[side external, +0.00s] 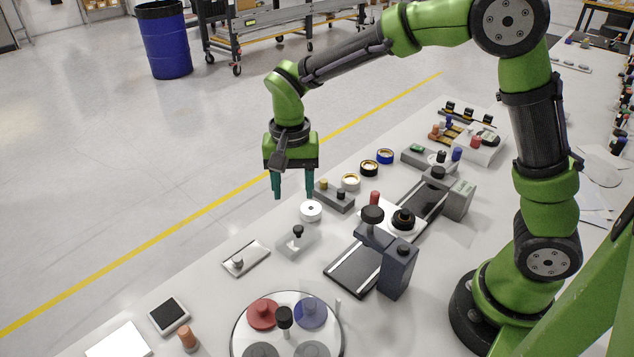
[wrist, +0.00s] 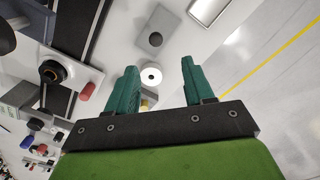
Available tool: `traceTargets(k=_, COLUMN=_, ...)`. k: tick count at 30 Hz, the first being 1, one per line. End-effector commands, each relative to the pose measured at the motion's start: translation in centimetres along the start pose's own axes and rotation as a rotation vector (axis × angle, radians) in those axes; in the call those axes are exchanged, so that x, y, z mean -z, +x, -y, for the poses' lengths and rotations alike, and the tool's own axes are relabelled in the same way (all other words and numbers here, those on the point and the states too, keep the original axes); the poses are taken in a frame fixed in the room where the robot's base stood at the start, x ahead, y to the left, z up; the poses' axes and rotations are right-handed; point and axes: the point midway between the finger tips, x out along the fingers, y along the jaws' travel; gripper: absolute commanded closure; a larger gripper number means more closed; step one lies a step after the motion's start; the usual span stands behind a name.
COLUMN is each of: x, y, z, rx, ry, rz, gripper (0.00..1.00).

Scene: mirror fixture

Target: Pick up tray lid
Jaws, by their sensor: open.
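My gripper (side external: 293,197) is open and empty, pointing down above the table. Its two teal fingers also show in the wrist view (wrist: 158,78), with a white ring-shaped part (wrist: 151,76) seen between them. A round tray (side external: 236,338) at the bottom of the side view holds red, blue and grey discs, with a black knob (side external: 284,316) at its middle. I cannot tell for sure which knobbed piece is the tray lid. My gripper touches neither.
A flat silver plate with a small knob (side external: 245,259) lies left of the pale box. A dark rail fixture (side external: 357,270) with grey clamp blocks (side external: 397,268) stands to the right. Several coloured rings and small parts line the table behind. Open floor lies beyond the table's left edge.

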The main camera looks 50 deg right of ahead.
Motion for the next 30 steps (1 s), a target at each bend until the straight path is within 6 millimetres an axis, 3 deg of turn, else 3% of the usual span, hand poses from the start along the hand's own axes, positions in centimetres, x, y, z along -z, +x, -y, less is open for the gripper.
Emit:
traceTargets(k=3, x=-0.1, y=2.6, z=-0.1, rx=-0.004, ry=0.000, rz=0.003, gripper=0.48)
traceTargets(k=6, x=0.0, y=4.0, z=-0.1, rx=-0.003, ry=-0.001, rz=0.001, gripper=0.48)
traceTargets(k=14, x=-0.2, y=5.9, z=-0.2, rx=-0.001, ry=-0.002, rz=0.001, gripper=0.48)
traceTargets(k=21, x=-0.6, y=9.4, z=-0.7, rx=-0.002, ry=-0.002, rz=0.001, gripper=0.48)
traceTargets(k=30, x=-0.6, y=10.2, z=-0.6, rx=0.001, ry=-0.001, rz=0.000, gripper=0.48)
